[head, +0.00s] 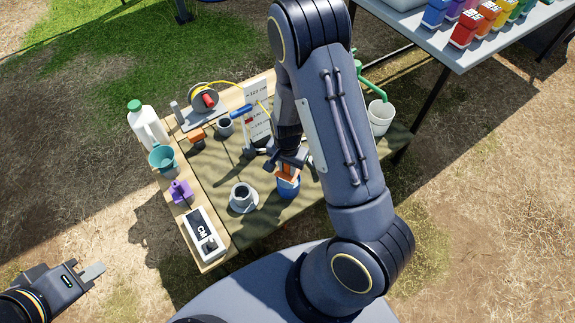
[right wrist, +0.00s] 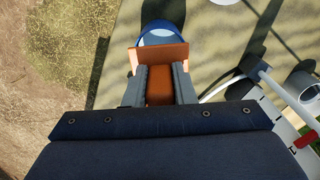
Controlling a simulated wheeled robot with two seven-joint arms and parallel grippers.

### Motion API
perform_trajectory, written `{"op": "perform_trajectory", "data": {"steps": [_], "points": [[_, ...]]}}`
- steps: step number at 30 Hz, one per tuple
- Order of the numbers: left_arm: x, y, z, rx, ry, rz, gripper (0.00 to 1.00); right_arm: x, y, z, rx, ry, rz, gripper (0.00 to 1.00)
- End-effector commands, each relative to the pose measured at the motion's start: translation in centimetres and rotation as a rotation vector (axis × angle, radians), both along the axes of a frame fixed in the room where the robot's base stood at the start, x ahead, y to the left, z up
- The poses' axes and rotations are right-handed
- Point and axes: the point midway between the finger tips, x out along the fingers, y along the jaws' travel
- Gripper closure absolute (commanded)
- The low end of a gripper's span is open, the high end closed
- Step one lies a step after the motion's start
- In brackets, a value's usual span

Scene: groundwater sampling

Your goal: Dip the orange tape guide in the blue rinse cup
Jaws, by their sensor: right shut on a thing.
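The orange tape guide (head: 287,172) is held in my right gripper (head: 284,163) just above the blue rinse cup (head: 289,188). In the right wrist view, the fingers of my right gripper (right wrist: 160,84) are shut on the orange guide's narrow block, and its wider plate (right wrist: 160,56) overlaps the near side of the blue cup (right wrist: 160,32). I cannot tell whether the guide's lower edge is inside the rim. My left gripper (head: 92,272) is off the table at the lower left, away from everything; its finger gap is not clear.
A white bucket (head: 380,117) stands at right.

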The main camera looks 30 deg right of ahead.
Motion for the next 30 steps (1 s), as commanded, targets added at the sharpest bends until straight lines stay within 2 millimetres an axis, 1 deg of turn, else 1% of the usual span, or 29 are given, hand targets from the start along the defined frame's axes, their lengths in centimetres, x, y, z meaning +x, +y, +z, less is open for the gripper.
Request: {"op": "perform_trajectory", "data": {"steps": [1, 30], "points": [[0.0, 0.0, -0.3, 0.0, 0.0, 0.0, 1.0, 0.0, 0.0, -0.4, 0.0, 0.0, 0.0, 1.0], [0.0, 0.0, -3.4, 0.0, 0.0, 0.0, 1.0, 0.0, 0.0, -4.3, 0.0, 0.0, 0.0, 1.0]]}}
